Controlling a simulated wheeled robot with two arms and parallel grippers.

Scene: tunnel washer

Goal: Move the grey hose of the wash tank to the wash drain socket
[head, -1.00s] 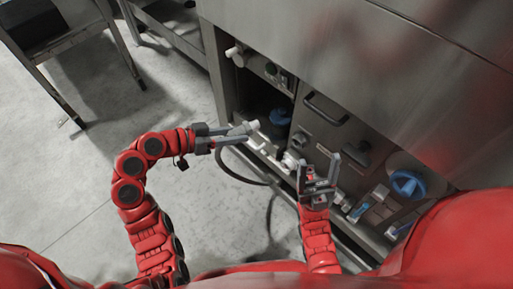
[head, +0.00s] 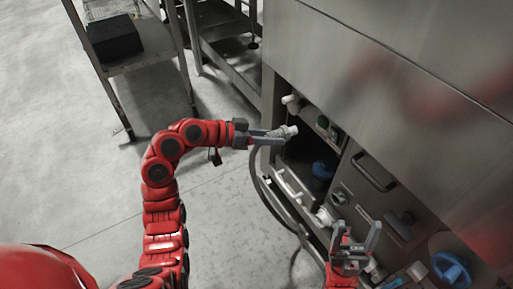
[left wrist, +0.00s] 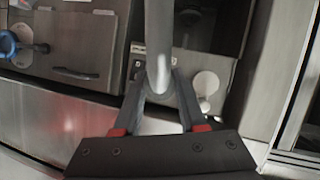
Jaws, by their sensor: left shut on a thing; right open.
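The grey hose (head: 263,192) hangs in a loop from my left gripper (head: 272,138) and runs down to the right toward the foot of the machine. The gripper is shut on its pale end fitting (head: 288,131), held in front of the open bay. In the left wrist view the hose (left wrist: 159,45) lies between the fingers (left wrist: 160,97). My right gripper (head: 356,235) is open and empty by the lower panel. White fittings show at the bay's upper left (head: 293,102) and lower down (head: 325,215). I cannot tell which one is the wash drain socket.
The steel machine (head: 400,90) fills the right side. A rack with a black box (head: 113,37) stands back left. The floor between is clear.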

